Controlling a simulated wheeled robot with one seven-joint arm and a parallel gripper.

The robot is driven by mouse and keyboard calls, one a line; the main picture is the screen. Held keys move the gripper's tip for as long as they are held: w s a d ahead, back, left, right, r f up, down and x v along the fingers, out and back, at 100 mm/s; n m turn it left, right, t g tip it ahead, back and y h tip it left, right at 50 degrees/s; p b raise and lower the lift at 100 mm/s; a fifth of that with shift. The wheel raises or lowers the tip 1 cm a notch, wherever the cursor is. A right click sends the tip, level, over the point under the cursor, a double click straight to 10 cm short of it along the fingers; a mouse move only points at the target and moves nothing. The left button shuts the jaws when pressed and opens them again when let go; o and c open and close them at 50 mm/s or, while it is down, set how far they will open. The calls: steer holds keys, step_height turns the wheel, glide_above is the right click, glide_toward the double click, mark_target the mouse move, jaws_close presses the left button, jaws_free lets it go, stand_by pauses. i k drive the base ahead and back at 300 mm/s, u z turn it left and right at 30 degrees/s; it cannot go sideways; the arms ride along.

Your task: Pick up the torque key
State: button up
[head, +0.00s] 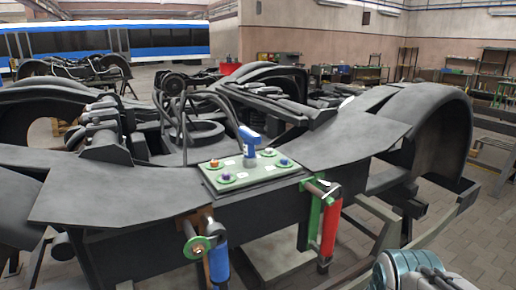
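A blue, drill-shaped tool with a pale lower part (249,142), apparently the torque key, stands upright at the back of a pale green panel (236,177). The panel lies on the dark bogie frame (130,196), near the middle of the view. My gripper (432,278) shows only partly at the bottom right, as rounded teal and grey parts with dark pieces. It is well apart from the tool, to its lower right. The fingertips are not clear, so I cannot tell whether it is open or shut.
Small coloured knobs sit on the panel around the tool. A red cylinder (331,222) and a blue cylinder (219,264) hang at the frame's front side. A large curved dark part (443,125) rises at right. Shelves (460,75) stand far back; paved floor is free at right.

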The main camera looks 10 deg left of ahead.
mark_target(249, 160)
steer(key=z, duration=1.3)
steer(key=i, duration=0.8)
steer(key=u, duration=2.5)
